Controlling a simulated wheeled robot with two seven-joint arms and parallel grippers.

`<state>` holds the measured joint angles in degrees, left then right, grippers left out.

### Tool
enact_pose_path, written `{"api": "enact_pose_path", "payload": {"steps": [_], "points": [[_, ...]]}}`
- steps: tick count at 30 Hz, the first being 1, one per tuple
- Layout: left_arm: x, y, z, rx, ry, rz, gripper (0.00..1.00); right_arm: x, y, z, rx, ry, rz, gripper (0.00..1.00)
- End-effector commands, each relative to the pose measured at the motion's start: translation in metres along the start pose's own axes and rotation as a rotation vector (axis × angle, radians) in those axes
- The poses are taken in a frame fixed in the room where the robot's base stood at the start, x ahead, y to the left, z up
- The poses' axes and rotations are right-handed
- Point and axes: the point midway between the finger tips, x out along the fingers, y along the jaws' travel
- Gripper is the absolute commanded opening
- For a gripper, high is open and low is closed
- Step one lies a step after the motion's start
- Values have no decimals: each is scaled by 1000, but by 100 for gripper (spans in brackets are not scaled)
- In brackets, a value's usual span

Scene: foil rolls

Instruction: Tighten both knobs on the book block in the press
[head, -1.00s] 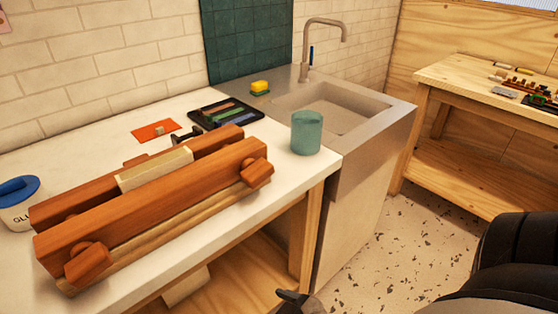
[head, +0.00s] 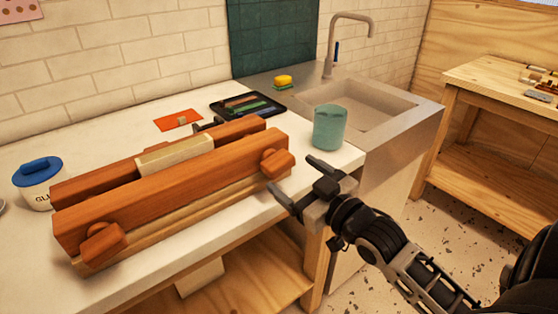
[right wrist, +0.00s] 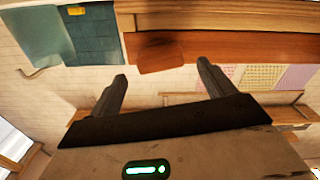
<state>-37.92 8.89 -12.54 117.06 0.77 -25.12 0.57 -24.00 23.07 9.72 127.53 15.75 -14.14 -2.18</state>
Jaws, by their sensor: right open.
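The wooden press (head: 170,196) lies on the white bench, with the pale book block (head: 175,155) clamped between its two reddish beams. Its front beam carries a right knob (head: 277,164) and a left knob (head: 103,244), both blocky and wooden. My right gripper (head: 291,174) is open and empty just in front of the right knob, fingers pointing at it. In the right wrist view the knob (right wrist: 160,54) shows beyond and between the open fingertips (right wrist: 162,69), seemingly apart from them. My left gripper is not in view.
A teal cup (head: 329,127) stands close behind and right of the right knob. A glue tub (head: 38,184) is at the left. A dark tray (head: 248,104) and an orange card (head: 178,120) lie behind the press. The sink (head: 365,105) is at the right.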

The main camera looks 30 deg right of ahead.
Motion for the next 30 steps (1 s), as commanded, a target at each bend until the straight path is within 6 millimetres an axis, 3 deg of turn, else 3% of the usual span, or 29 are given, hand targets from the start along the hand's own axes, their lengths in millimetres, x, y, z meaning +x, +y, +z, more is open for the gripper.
{"api": "enact_pose_path", "payload": {"steps": [3, 9, 21, 22, 27, 30], "points": [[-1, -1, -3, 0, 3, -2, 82, 25, 0, -2, 1, 3, 1, 82], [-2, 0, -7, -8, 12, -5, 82, 50, 0, 0, 2, 0, 1, 82], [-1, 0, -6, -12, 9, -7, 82, 59, -1, 1, 1, -2, -1, 82], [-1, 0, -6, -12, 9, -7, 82, 59, -1, 1, 1, -2, -1, 79], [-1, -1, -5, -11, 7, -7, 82, 58, -1, 0, 1, -1, 0, 37], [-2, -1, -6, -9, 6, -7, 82, 58, 0, 0, 4, -1, -1, 37]]}}
